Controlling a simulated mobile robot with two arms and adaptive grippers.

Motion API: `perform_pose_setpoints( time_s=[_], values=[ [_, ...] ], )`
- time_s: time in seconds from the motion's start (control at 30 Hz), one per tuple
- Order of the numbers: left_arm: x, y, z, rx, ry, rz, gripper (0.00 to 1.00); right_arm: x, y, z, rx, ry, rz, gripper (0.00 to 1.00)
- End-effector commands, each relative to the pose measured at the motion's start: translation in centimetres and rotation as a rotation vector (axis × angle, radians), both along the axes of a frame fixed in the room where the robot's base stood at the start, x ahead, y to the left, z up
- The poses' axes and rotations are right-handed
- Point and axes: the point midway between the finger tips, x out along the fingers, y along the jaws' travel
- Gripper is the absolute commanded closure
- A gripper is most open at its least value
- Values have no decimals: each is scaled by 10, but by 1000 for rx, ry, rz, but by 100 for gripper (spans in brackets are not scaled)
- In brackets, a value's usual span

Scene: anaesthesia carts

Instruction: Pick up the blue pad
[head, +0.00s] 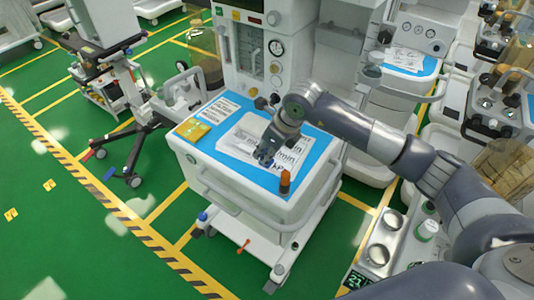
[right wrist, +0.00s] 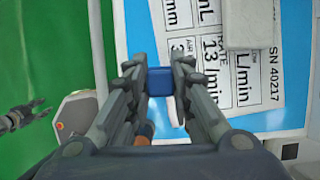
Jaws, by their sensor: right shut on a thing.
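The blue pad (right wrist: 161,82) is a small, dark blue block between the fingertips of my right gripper (right wrist: 160,84) in the right wrist view. The gripper is shut on it. In the head view, my right gripper (head: 267,155) is low over the printed sheets on the cart top, and the pad (head: 265,161) is a small blue patch, mostly hidden by the fingers. I cannot tell whether the pad touches the sheets. A dark jointed shape at the left edge of the right wrist view may be my left gripper (right wrist: 28,116); its fingers are unclear.
White printed sheets (head: 238,139) and a yellow packet (head: 192,130) lie on the cart's light blue top (head: 222,158). An orange cylinder (head: 285,182) stands near its front right edge. A machine with gauges (head: 262,50) rises behind. Green floor (head: 60,230) is open at left.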

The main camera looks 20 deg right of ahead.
Motion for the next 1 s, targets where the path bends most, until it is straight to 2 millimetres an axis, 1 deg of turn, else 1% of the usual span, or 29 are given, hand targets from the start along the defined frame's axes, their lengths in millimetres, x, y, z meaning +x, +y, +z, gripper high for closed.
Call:
perform_pose_setpoints(
  time_s=[0.03, 0.3, 0.5, 0.6, 0.7, 0.8, 1.0],
  values=[
    [0, 0, -7, 0, 0, 0, 60, -11, 4, -2, 0, -4, 4, 99],
    [0, -1, -27, -1, -1, 0, 60, -70, 29, 5, 1, -4, 5, 99],
    [0, -1, -37, -1, -1, 0, 60, -105, 43, 9, 1, -5, 3, 99],
    [0, -1, -40, -1, -1, 0, 60, -117, 48, 11, 1, -3, 1, 99],
    [0, -1, -41, -1, -1, 0, 60, -124, 50, 13, 1, -5, 0, 99],
    [0, -1, -42, -1, -1, 0, 60, -127, 52, 14, 1, -3, -2, 99],
    [0, -1, -41, -1, 0, 0, 60, -128, 52, 14, 1, -3, -2, 99]
  ],
)
